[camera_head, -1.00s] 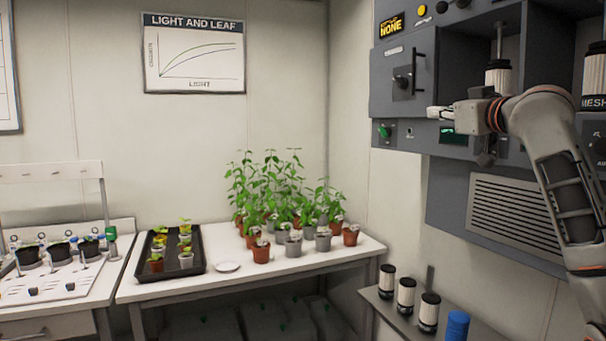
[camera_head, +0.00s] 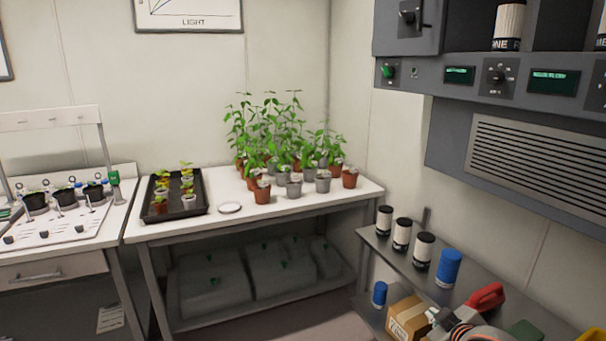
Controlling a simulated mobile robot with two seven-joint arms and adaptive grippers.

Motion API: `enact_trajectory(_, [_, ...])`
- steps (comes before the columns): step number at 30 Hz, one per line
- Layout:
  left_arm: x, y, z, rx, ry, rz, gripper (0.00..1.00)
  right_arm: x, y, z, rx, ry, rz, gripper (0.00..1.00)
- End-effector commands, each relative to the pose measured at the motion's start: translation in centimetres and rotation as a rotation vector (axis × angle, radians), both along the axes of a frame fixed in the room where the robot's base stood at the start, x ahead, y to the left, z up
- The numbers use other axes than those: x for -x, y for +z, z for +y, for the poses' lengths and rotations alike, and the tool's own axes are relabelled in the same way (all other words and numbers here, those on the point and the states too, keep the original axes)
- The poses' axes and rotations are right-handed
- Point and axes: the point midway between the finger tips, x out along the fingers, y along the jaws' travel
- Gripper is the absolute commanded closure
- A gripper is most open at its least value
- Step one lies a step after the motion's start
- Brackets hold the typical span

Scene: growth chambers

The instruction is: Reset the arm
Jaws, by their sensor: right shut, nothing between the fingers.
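My right gripper (camera_head: 434,318) shows at the bottom edge on the right, only partly in frame. Its pale fingers are shut and empty. It appears in front of a cardboard box (camera_head: 408,318) on the lower shelf area; whether they touch cannot be told. The orange-ringed wrist of my right arm is cut off by the bottom edge. My left gripper is not in view.
A grey shelf (camera_head: 395,256) at right holds several black-and-white canisters (camera_head: 402,235) and a blue one (camera_head: 448,268). A red-handled object (camera_head: 486,297) lies nearby. The grey control cabinet (camera_head: 440,80) overhangs above. Potted plants (camera_head: 290,172) and a black tray (camera_head: 203,190) stand on the white table (camera_head: 300,209).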

Motion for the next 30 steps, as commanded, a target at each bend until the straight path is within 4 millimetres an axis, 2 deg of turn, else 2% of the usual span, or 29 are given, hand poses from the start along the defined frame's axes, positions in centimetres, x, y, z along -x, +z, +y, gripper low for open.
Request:
enact_trajectory(1, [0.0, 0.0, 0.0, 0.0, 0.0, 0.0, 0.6, 2.6, -2.1, -0.3, 0.021, -0.01, 0.039, 1.0])
enact_trajectory(3, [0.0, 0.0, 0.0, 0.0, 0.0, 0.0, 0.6, 5.8, -4.3, -0.9, 0.053, -0.026, 0.082, 1.0])
enact_trajectory(6, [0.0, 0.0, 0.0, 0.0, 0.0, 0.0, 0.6, 10.5, -6.8, -1.8, 0.102, -0.048, 0.145, 1.0])
enact_trajectory(9, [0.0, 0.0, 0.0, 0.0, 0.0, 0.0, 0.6, 14.9, -8.6, -2.8, 0.148, -0.07, 0.203, 1.0])
enact_trajectory(12, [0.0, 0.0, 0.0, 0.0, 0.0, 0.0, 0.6, 18.5, -9.7, -3.8, 0.187, -0.089, 0.252, 1.0])
enact_trajectory(21, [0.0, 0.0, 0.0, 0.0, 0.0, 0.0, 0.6, 27.2, -10.8, -6.1, 0.284, -0.13, 0.372, 1.0])
enact_trajectory(24, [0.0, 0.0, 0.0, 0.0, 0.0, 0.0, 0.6, 25.8, -12.8, -4.2, 0.217, -0.094, 0.335, 1.0])
enact_trajectory(30, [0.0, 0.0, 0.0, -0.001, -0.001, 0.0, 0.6, 24.4, -16.6, 0.0, 0.065, -0.03, 0.27, 1.0])
